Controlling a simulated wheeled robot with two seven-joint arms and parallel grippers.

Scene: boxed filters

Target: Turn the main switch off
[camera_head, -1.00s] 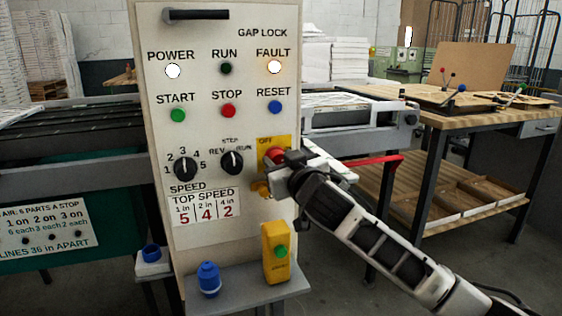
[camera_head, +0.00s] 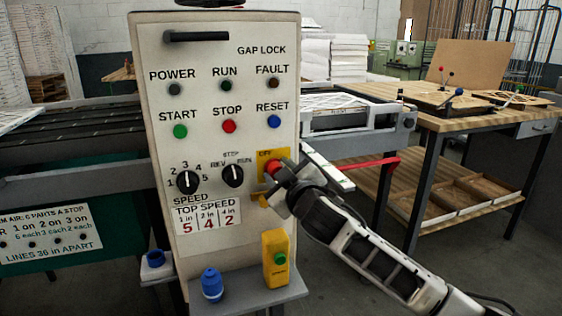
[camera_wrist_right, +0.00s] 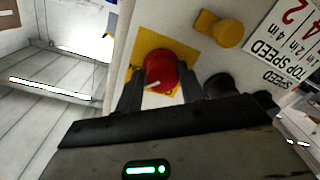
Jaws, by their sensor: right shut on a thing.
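The main switch is a red knob (camera_head: 272,166) on a yellow plate (camera_head: 263,157) at the lower right of the control panel (camera_head: 215,60). The word OFF shows on the plate above it. In the right wrist view the red knob (camera_wrist_right: 160,72) sits between the two black fingers of my right gripper (camera_wrist_right: 158,88). A pale mark on the knob runs at a slant. My right gripper (camera_head: 277,172) is shut on the knob, and its arm comes in from the lower right. The POWER (camera_head: 175,89) and FAULT (camera_head: 273,83) lamps are dark. My left gripper is not in view.
A yellow tab (camera_wrist_right: 220,30) sticks out below the switch. A shelf (camera_head: 245,297) under the panel holds a blue plug (camera_head: 211,284) and a yellow box with a green button (camera_head: 275,258). A wooden workbench (camera_head: 480,118) stands at right.

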